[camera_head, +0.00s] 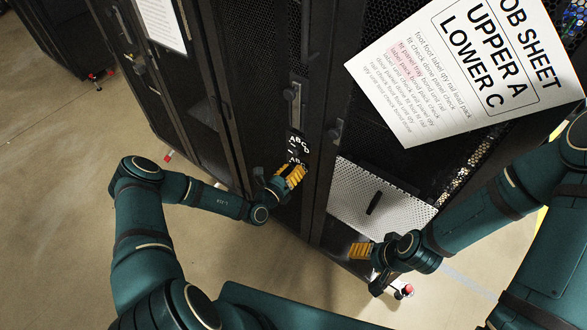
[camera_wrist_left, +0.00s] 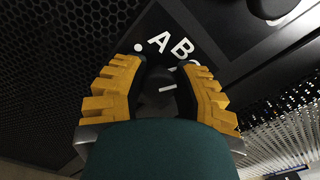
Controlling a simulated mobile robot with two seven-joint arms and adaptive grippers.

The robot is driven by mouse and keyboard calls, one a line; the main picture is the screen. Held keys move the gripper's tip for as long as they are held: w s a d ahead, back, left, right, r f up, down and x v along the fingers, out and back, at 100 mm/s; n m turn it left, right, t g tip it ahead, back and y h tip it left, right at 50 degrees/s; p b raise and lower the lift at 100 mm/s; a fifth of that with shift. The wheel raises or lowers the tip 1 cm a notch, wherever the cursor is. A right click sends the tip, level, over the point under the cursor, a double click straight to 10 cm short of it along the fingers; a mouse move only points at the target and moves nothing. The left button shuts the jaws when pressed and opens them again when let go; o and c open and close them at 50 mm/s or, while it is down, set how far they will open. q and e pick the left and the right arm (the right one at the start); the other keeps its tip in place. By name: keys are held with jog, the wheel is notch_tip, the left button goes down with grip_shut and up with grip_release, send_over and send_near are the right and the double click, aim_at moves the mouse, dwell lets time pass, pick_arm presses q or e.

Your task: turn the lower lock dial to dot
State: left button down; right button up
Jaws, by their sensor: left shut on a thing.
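The lower lock dial (camera_wrist_left: 158,90) is a dark knob between my left fingertips in the left wrist view, with a short white mark on it. I cannot tell which character the mark points at. My left gripper (camera_head: 290,174) is shut on the dial; it also shows in the wrist view (camera_wrist_left: 164,66). In the head view it covers the dial below the lettered plates (camera_head: 299,143). My right gripper (camera_head: 361,251) is lower right, its jaw state unclear.
A job sheet (camera_head: 455,75) reading "UPPER A" and "LOWER C" covers the upper right. A door handle (camera_head: 290,95) is above the lock. A perforated light panel (camera_head: 380,195) with a black handle (camera_head: 374,203) is near my right arm. The floor at left is clear.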

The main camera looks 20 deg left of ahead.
pick_arm(q)
jog(key=n+p, duration=0.1)
jog(key=n, duration=0.3)
jog(key=shift+n, duration=0.3)
jog(key=n, duration=0.5)
jog(key=shift+f, duration=0.15)
jog(key=n, duration=0.6)
jog(key=shift+f, duration=0.1)
jog(key=n+b, duration=0.1)
jog(key=n, duration=0.4)
jog(key=shift+n, duration=0.3)
jog(key=c, duration=0.6)
grip_release()
jog(key=shift+c, duration=0.2)
